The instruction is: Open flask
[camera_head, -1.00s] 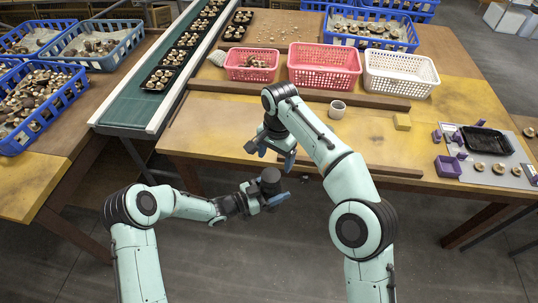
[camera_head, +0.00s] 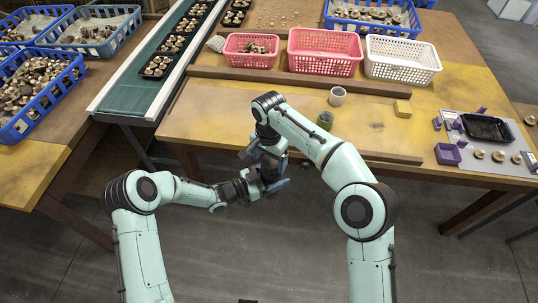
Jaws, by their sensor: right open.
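A dark, cylinder-like flask (camera_head: 271,168) stands upright in my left gripper (camera_head: 272,186), whose blue fingers close on it in front of the table's near edge. My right gripper (camera_head: 265,157) is open and points down right at the flask's top. Its fingers overlap the flask in the picture, so I cannot tell whether they touch it. The flask's lid and much of its body are hidden by the fingers.
A wooden strip (camera_head: 395,158) runs along the near edge. Baskets line the back.

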